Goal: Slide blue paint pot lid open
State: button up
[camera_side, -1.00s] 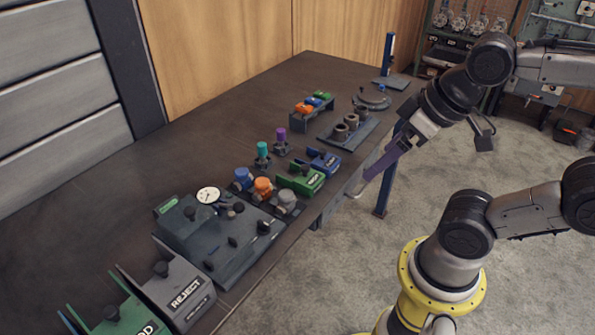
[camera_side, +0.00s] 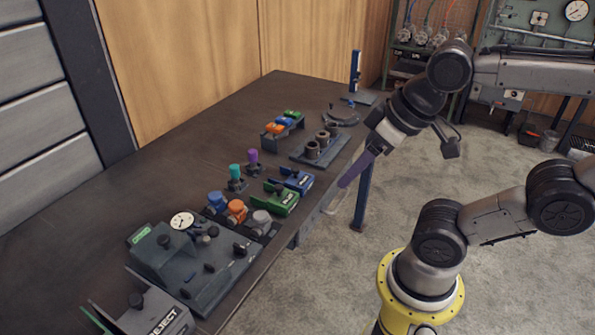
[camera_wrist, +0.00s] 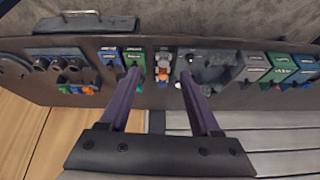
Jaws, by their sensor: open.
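The blue paint pot (camera_side: 217,200) stands on the bench in the side view, at the far end of a short row with an orange pot (camera_side: 237,211) and a grey pot (camera_side: 261,219). In the wrist view the blue pot (camera_wrist: 162,84) is small, and its lid's position cannot be made out. My gripper (camera_side: 343,184) has purple fingers and appears beyond the bench's front edge in the side view, well apart from the pots. In the wrist view my gripper (camera_wrist: 161,75) is open and empty, its fingers spread on either side of the pot row.
A dark fixture with a white dial (camera_side: 182,221) stands next to the pots. Green (camera_side: 282,202) and blue (camera_side: 297,180) blocks, teal (camera_side: 236,171) and purple (camera_side: 253,157) posts, and a rack of rings (camera_side: 318,148) stand close by. The bench (camera_side: 140,175) is clear toward the wall.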

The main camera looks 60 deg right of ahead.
jog(key=w+d+r+m, duration=0.1)
jog(key=w+r+m, duration=0.1)
jog(key=w+r, duration=0.35)
jog(key=m+g, duration=0.6)
send_over(295, 168)
notch_tip(295, 168, down, 11)
notch_tip(295, 168, down, 13)
jog(key=shift+s+r, duration=0.15)
jog(key=shift+r, duration=0.05)
grip_shut()
jog(key=shift+r, duration=0.1)
